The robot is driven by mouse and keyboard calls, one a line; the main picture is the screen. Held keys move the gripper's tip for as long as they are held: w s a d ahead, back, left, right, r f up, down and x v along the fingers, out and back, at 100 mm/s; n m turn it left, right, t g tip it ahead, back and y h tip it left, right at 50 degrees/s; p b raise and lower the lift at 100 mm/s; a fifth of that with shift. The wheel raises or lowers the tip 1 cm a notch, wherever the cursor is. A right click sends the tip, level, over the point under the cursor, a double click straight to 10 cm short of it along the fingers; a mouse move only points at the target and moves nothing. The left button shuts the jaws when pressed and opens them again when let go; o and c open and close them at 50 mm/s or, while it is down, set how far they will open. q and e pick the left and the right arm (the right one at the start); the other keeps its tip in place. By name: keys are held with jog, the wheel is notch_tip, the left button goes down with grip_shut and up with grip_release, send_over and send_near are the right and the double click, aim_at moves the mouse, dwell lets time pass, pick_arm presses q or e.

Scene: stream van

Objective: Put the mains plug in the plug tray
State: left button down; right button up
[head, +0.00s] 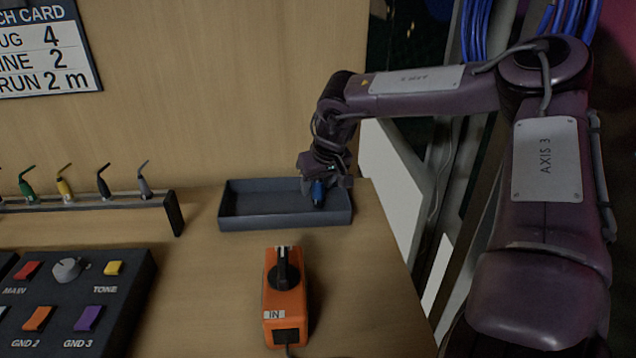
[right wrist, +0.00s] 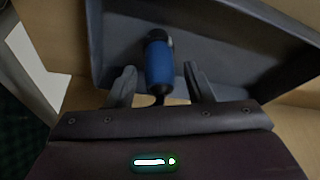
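The blue mains plug (head: 318,192) is at the right end of the dark grey plug tray (head: 255,222), under my right gripper (head: 327,182). In the right wrist view the plug (right wrist: 159,66) lies between the two fingers of the right gripper (right wrist: 160,84), with a gap on each side, so the gripper is open around it. The tray (right wrist: 245,70) shows beyond the plug in that view. Whether the plug touches the tray floor I cannot tell. My left gripper is not in view.
An orange box with a black switch (head: 285,295) stands in front of the tray. A rack of coloured cables (head: 85,203) and a button panel (head: 75,300) are at left. The wooden wall is behind; the table's right edge is close to the tray.

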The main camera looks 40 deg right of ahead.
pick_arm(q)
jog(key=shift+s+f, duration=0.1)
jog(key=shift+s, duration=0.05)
pick_arm(e)
jog(key=shift+r, duration=0.1)
jog(key=shift+v, duration=0.9)
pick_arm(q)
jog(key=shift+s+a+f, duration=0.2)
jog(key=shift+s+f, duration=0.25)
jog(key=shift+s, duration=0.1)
pick_arm(e)
jog(key=v, duration=1)
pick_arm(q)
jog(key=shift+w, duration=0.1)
pick_arm(e)
jog(key=shift+r, duration=0.1)
